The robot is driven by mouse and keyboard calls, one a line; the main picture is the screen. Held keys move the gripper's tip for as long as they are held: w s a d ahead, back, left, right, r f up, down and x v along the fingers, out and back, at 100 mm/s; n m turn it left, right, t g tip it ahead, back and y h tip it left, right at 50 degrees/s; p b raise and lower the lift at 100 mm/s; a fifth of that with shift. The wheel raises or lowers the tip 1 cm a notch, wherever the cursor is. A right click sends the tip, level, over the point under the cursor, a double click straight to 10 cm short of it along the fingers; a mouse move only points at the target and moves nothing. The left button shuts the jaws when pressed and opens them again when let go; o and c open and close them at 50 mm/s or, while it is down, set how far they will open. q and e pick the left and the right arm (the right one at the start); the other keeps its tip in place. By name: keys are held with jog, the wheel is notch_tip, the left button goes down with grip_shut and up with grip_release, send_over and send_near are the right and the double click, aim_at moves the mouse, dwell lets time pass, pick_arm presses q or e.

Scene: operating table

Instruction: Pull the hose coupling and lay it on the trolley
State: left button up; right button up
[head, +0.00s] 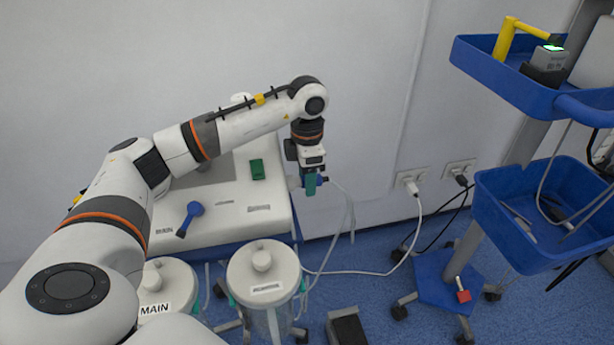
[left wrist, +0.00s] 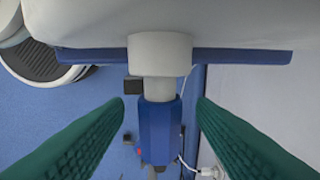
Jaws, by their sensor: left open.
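The hose coupling (left wrist: 160,132) is a blue faceted piece on a pale grey port (left wrist: 160,50) at the side of the white unit (head: 225,220). In the left wrist view it stands between the two green fingers of my left gripper (left wrist: 160,112), with a gap on each side. The gripper is open around it. In the head view my left gripper (head: 309,184) is at the unit's right edge, and the blue coupling (head: 322,180) shows only partly behind the fingers. The trolley (head: 545,215) with blue trays stands at the right. My right gripper is not in view.
Two white-lidded canisters (head: 264,262) stand below the unit's front. A white cable hangs toward wall sockets (head: 411,178). A dark pedal (head: 347,328) lies on the blue floor.

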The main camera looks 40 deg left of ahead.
pick_arm(q)
grip_shut()
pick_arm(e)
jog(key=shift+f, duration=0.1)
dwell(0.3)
pick_arm(q)
jog(key=shift+b, duration=0.3)
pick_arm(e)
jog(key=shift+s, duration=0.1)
pick_arm(q)
jog(key=shift+r, duration=0.15)
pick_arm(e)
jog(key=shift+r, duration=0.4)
pick_arm(q)
jog(key=shift+w+d, duration=0.1)
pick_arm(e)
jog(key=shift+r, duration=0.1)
pick_arm(q)
jog(key=shift+w+d+t+h+p, duration=0.15)
jog(key=shift+d+t+h+p, duration=0.05)
jog(key=shift+t+h+p, duration=0.1)
